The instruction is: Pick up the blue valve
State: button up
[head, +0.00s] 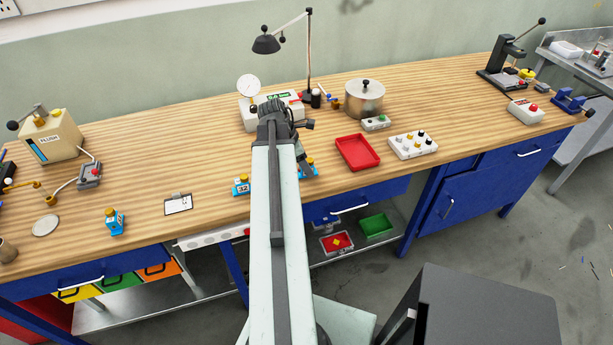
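Several small blue blocks with yellow or orange tops stand along the front of the wooden bench, and I cannot tell for certain which is the blue valve. One blue block (114,224) stands alone at the left. Another blue block (241,187) is just left of my arm. A third blue block (310,173) is right of my arm, partly hidden by my gripper. My gripper (306,168) points down at this third block, touching it or very close. Its fingertips are too small and dark to show whether they are open or shut.
A red tray (358,152) and a white panel with knobs (413,145) lie right of my gripper. A steel pot (365,98) and a lamp (308,60) stand behind. A clipboard (178,204) lies left.

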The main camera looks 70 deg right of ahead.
jog(key=shift+b+x, duration=0.3)
jog(key=shift+x, duration=0.65)
jog(key=shift+r, duration=0.2)
grip_shut()
jog(key=shift+r+p, duration=0.1)
jog(key=shift+p, duration=0.2)
notch_tip(320, 180, up, 10)
jog(key=p, duration=1)
jog(key=shift+a, duration=0.1)
